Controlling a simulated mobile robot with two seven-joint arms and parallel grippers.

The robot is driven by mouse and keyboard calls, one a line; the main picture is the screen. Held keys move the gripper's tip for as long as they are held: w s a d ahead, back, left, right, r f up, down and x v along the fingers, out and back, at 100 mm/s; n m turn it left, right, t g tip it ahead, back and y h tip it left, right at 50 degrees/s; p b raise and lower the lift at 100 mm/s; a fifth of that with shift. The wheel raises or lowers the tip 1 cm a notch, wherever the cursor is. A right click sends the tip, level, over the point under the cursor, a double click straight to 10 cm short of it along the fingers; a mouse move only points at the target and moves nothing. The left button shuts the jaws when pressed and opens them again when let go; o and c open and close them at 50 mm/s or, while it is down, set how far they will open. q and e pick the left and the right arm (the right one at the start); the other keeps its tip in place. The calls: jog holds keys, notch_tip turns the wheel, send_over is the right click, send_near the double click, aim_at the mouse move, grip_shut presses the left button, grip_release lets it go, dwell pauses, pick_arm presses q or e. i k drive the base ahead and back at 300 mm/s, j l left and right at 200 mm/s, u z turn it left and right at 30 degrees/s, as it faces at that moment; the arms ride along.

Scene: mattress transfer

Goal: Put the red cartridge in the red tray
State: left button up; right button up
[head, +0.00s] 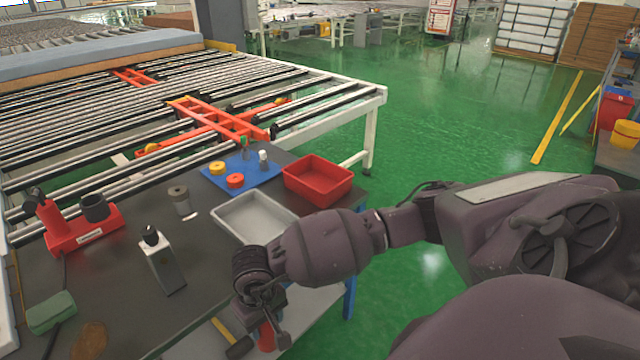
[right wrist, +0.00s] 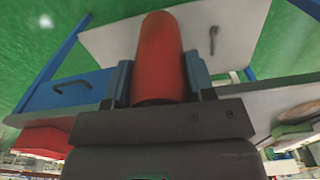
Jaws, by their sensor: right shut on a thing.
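The red cartridge (right wrist: 158,60) is a plain red cylinder between the two fingers of my right gripper (right wrist: 160,82) in the right wrist view. My right gripper is shut on it. In the head view the right gripper (head: 262,318) is low, beside the table's front edge, and the cartridge (head: 266,337) shows partly below it. The red tray (head: 318,182) stands at the table's right corner, farther back than the gripper, and looks empty from here. My left gripper is not in view.
A grey tray (head: 255,218) lies left of the red tray. Behind are a blue mat (head: 240,178) with red and yellow rings and small bottles. A lower shelf (head: 205,343) is underneath.

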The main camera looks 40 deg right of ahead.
aim_at(323, 191)
jog(key=i+l+u, duration=0.1)
jog(key=l, duration=1)
jog(key=l+u, duration=0.1)
jog(key=l, duration=1)
jog(key=i, duration=0.05)
